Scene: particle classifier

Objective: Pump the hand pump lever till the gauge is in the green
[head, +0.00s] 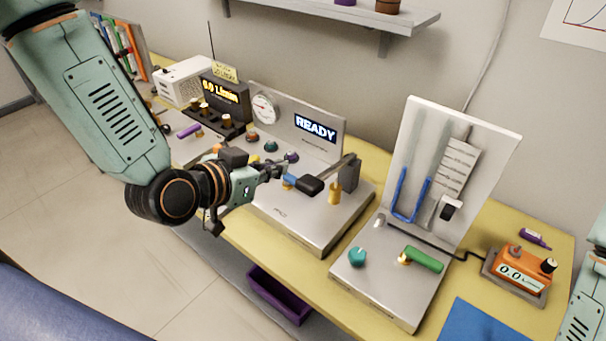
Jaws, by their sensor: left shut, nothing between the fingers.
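A round white dial gauge (264,108) is set in the upright panel of the grey machine (290,228). Its needle is too small to read. A lever with a black grip (311,186) reaches from a dark block at the machine's right side, near a brass post (335,193). I take it to be the pump lever. My left gripper (277,172) is shut and empty, just left of the black grip. I cannot tell whether they touch. Only a link of my right arm shows at the right edge; its gripper is out of view.
A lit READY display (316,128) is on the panel, with coloured knobs below. Right of the machine stands a white board (408,135) with a blue U-tube, teal knob (357,257) and green handle (423,259). An orange meter (522,268) lies farther right on the yellow bench.

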